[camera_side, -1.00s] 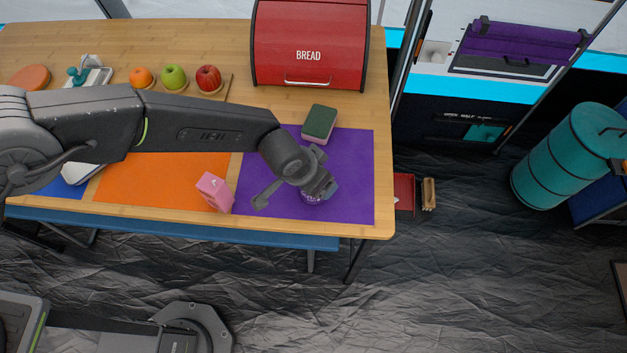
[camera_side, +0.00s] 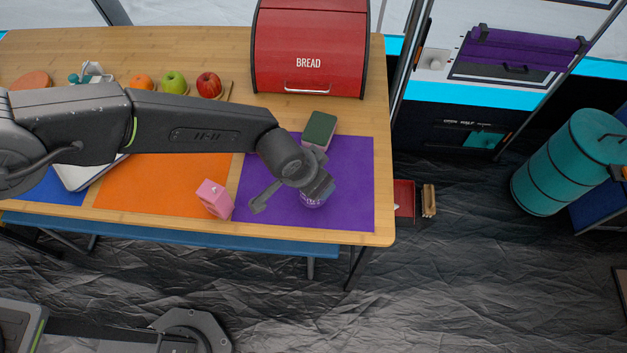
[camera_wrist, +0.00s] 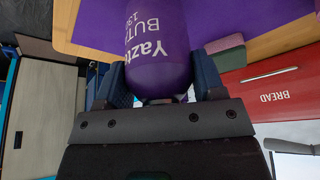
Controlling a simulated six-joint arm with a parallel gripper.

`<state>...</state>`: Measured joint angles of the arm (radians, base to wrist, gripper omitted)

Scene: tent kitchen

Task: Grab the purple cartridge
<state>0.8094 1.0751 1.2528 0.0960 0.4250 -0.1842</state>
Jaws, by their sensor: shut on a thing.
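The purple cartridge (camera_wrist: 158,45) fills the top middle of the wrist view, with white lettering on its side. It sits between the two dark blue fingers of my gripper (camera_wrist: 160,84), which is shut on it. In the side view the cartridge (camera_side: 312,200) shows only in part below my gripper (camera_side: 318,190), over the purple mat (camera_side: 350,190). My wrist hides the rest of it. I cannot tell whether its base touches the mat.
A green and pink sponge (camera_side: 319,130) lies just behind my wrist. A pink carton (camera_side: 214,198) stands on the orange mat (camera_side: 150,180) to the left. A red bread box (camera_side: 310,60) stands at the back. The purple mat's right side is clear.

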